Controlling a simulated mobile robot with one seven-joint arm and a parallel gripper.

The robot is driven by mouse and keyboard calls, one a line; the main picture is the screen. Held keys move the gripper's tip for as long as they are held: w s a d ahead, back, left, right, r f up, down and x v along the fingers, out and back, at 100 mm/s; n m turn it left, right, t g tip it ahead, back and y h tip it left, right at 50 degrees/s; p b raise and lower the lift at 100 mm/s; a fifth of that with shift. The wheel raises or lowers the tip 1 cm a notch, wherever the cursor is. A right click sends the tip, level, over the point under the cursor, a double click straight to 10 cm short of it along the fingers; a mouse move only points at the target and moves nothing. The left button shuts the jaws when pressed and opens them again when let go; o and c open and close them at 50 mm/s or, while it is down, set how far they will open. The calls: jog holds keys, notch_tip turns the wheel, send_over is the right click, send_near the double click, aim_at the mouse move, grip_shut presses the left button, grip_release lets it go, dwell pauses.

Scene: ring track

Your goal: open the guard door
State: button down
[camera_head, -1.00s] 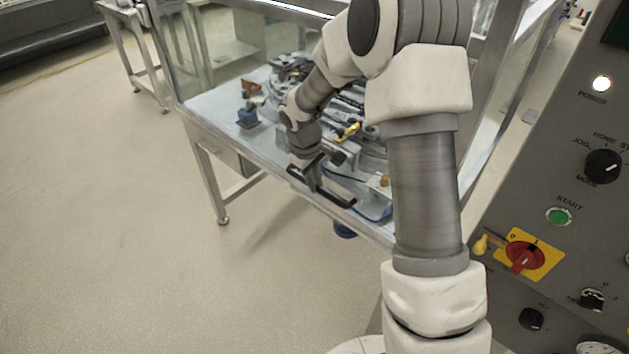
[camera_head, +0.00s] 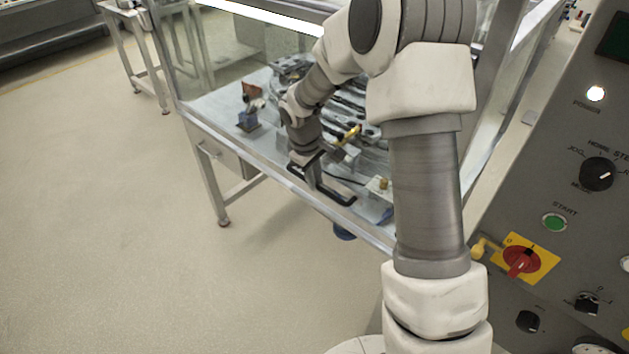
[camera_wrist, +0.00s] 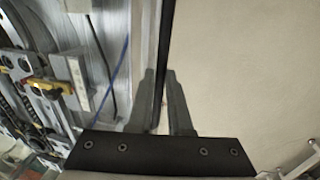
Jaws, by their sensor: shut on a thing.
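The guard door is a clear panel in a grey metal frame (camera_head: 180,85) on the front of the machine enclosure. Its black handle (camera_head: 340,194) is a bar low on the front side, above the table edge. My gripper (camera_head: 312,178) is at the handle, with its fingers closed around the bar. In the wrist view the dark handle bar (camera_wrist: 164,50) runs between the two fingertips of my gripper (camera_wrist: 160,80). My arm hides part of the door and its right side. I cannot tell how far the door stands open.
Inside the enclosure are the ring track, a blue fixture (camera_head: 248,120) and a yellow part (camera_head: 350,134). A control panel (camera_head: 560,180) with a red switch (camera_head: 521,260) and a green start button (camera_head: 554,222) stands close on the right. The floor (camera_head: 100,220) at left is clear.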

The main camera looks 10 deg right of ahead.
notch_tip(320, 180, up, 39)
jog(key=p, duration=1.8)
jog(key=shift+p, duration=0.4)
jog(key=c, duration=0.8)
grip_release()
jog(key=shift+c, duration=0.2)
notch_tip(320, 180, up, 17)
jog(key=s+a, duration=0.2)
jog(key=shift+a, duration=0.35)
